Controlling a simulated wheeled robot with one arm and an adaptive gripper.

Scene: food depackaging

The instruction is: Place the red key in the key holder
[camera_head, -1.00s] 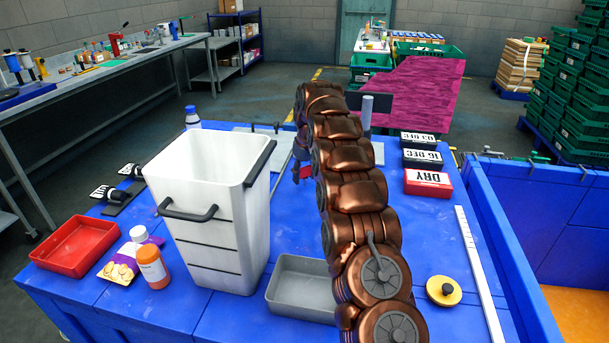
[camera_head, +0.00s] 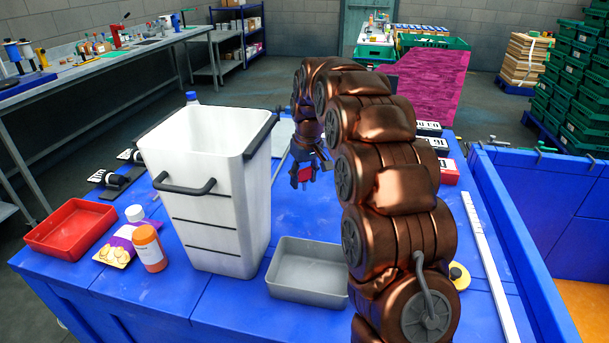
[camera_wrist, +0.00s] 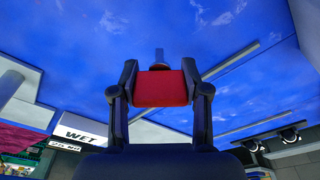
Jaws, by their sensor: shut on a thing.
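My gripper (camera_head: 305,174) is in the middle of the table in the head view, just right of the white bin, and holds the red key (camera_head: 304,173) above the blue tabletop. In the wrist view the two fingers of my gripper (camera_wrist: 159,85) are shut on the red block-like head of the key (camera_wrist: 160,88). A short dark piece of the key sticks out beyond the head. I cannot make out the key holder for certain; my arm covers part of the table's back right.
A tall white bin (camera_head: 215,215) stands left of my gripper. A grey tray (camera_head: 305,275), a red tray (camera_head: 70,228), an orange bottle (camera_head: 149,249) and a white ruler-like strip (camera_head: 484,255) are on the blue table (camera_head: 205,315). Labelled boxes (camera_head: 448,172) stand at the right.

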